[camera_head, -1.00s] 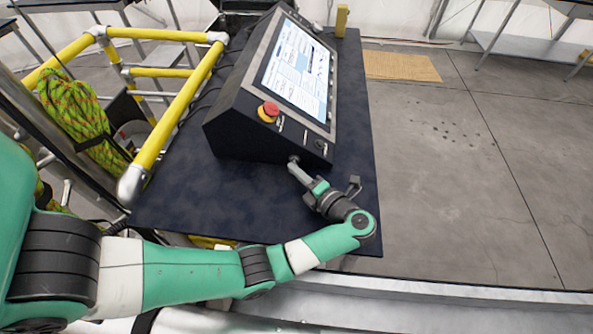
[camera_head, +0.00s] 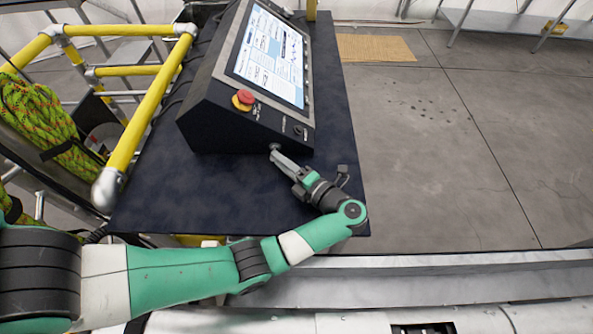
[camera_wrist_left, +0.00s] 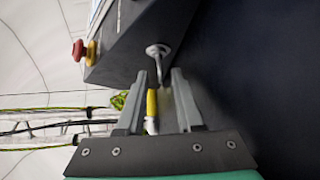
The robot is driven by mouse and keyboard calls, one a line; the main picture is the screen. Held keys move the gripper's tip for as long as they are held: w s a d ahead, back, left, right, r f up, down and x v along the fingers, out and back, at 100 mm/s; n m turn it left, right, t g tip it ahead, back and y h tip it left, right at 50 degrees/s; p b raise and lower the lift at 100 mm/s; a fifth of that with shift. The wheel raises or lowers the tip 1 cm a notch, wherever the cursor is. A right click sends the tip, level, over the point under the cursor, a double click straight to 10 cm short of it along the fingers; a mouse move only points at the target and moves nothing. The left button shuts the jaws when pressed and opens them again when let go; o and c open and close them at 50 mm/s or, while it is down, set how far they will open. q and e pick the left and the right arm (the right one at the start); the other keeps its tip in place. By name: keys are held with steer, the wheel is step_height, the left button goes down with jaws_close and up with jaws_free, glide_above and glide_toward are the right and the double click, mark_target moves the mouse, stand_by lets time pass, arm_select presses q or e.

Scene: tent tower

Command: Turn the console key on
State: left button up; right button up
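The black console (camera_head: 225,120) stands on a dark table, with a lit screen (camera_head: 270,55) and a red emergency button (camera_head: 243,100). A small silver key (camera_wrist_left: 158,52) sits in a round metal plate on the console's side in the left wrist view. In the head view the key area (camera_head: 275,147) is small and partly hidden by my fingertips. My left gripper (camera_head: 276,156) is at the key. In the wrist view its two fingers (camera_wrist_left: 159,75) are apart, with the key's shaft between the tips. I cannot tell whether they touch it. My right gripper is not in view.
The dark tabletop (camera_head: 165,195) is clear in front of the console. Yellow railing (camera_head: 150,105) and a coiled green rope (camera_head: 40,125) stand at the left. A black knob (camera_head: 299,130) is on the console's front panel. Open floor (camera_head: 450,150) lies to the right.

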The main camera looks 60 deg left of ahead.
arm_select(q)
steer(key=v, duration=0.4)
steer(key=shift+a+r+p, duration=0.1)
steer(key=shift+r+p, duration=0.2)
steer(key=shift+p, duration=0.1)
steer(key=p+v, duration=0.1)
steer(key=p, duration=0.3)
steer(key=shift+w+d+r+p, duration=0.2)
steer(key=shift+d+r+p, duration=0.05)
steer(key=shift+d+p, duration=0.1)
steer(key=d, duration=0.2)
steer(key=w+d, duration=0.1)
steer(key=shift+d+f+b, duration=0.3)
steer(key=shift+f, duration=0.1)
steer(key=shift+w+d+r, duration=0.1)
steer(key=shift+d+r, duration=0.1)
steer(key=shift+d, duration=0.4)
